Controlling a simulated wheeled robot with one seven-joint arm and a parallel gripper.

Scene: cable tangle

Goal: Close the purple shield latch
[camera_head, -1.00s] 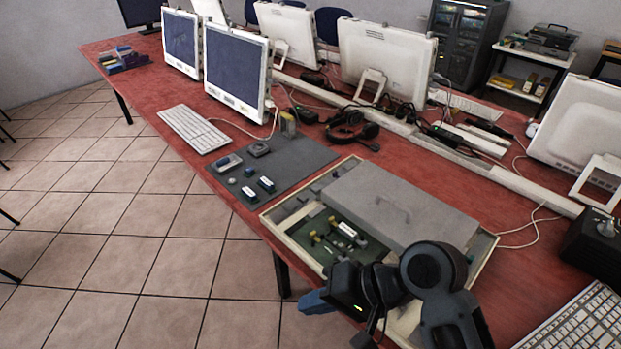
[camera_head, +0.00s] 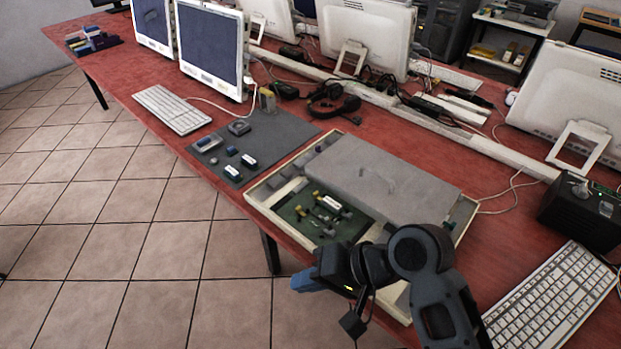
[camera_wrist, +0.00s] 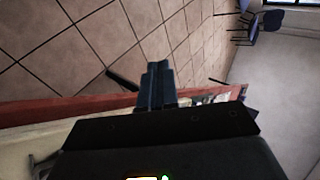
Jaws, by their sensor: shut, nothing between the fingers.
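A cream open-topped case (camera_head: 258,190) stands near the table's front edge in the head view. It holds a green circuit board (camera_head: 318,232) with small yellow, white and grey parts. A grey flat cover (camera_head: 375,172) with a handle lies over its back part. I cannot make out a purple shield latch in either view; my arm hides the case's front right part. My gripper (camera_head: 303,281) is in front of the case, pointing left past the table edge. In the wrist view my gripper's fingers (camera_wrist: 157,80) are together and empty, with floor beyond them.
A grey mat (camera_head: 265,143) with small parts lies left of the case. A black box (camera_head: 580,215) and a white keyboard (camera_head: 555,300) are on the right. A headset (camera_head: 332,104) and monitors stand behind. Tiled floor (camera_head: 150,265) is open at the left.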

